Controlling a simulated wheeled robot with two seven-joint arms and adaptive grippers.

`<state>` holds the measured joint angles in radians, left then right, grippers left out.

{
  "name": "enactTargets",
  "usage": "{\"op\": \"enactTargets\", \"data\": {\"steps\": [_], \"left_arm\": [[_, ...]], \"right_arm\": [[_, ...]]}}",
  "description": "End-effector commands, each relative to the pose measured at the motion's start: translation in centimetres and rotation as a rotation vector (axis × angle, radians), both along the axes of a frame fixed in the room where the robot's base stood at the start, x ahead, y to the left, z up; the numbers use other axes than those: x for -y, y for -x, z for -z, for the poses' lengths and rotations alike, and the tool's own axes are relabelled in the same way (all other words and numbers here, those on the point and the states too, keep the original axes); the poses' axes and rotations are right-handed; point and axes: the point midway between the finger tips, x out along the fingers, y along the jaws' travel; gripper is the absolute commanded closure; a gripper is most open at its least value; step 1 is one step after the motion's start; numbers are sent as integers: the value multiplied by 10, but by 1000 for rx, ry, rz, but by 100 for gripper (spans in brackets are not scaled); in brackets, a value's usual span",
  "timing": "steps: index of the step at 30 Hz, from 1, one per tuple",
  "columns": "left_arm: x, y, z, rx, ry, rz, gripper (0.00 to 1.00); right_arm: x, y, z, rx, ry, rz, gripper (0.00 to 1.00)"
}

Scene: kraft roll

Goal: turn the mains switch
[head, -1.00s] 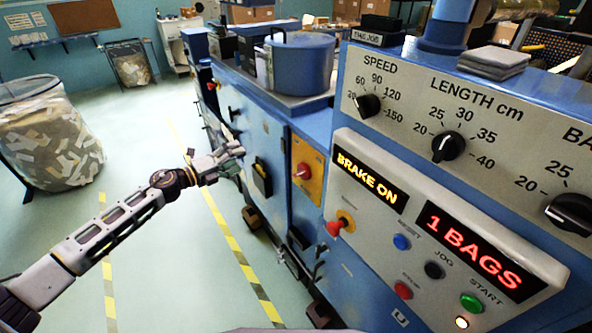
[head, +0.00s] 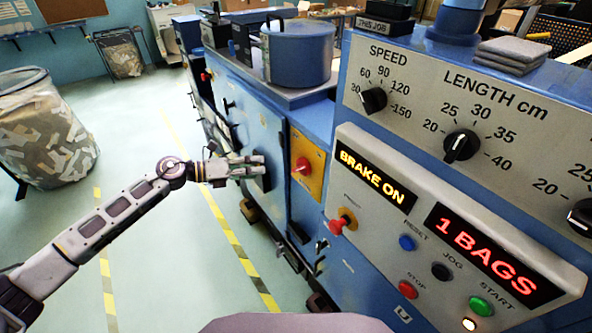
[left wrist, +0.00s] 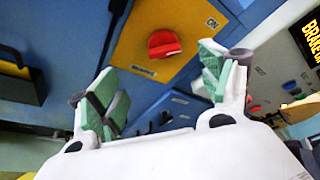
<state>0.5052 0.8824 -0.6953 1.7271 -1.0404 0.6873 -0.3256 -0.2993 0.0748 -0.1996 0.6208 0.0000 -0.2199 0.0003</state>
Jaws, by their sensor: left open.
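The mains switch (head: 303,167) is a red rotary knob on a yellow plate (head: 313,184) on the blue machine's side. In the left wrist view the red knob (left wrist: 163,44) shows on its yellow plate, with the word ON to its upper right. My left gripper (head: 262,165) is left of the switch in the head view, pointing toward it and apart from it. In the left wrist view the open fingers (left wrist: 160,90) stand on either side below the knob, with nothing between them. My right gripper is not in view.
The control panel (head: 350,240) with dials, BRAKE ON and 1 BAGS displays and coloured buttons lies right of the switch. A red knob (head: 342,221) juts out there. A black handle (left wrist: 20,75) is left of the yellow plate. The floor at left is clear around a waste bin (head: 45,130).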

Motion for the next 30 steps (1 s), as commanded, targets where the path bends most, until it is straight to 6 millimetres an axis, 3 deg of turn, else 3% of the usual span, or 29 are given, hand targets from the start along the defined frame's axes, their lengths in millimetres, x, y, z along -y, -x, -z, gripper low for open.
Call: {"op": "enactTargets", "data": {"steps": [5, 20, 30], "left_arm": [[3, 10, 4, 23, -28, 55, 21], [4, 9, 4, 38, -33, 58, 21], [20, 3, 8, 38, -31, 58, 21]], "right_arm": [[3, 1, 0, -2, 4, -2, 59], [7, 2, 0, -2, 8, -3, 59], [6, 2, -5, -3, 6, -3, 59]]}}
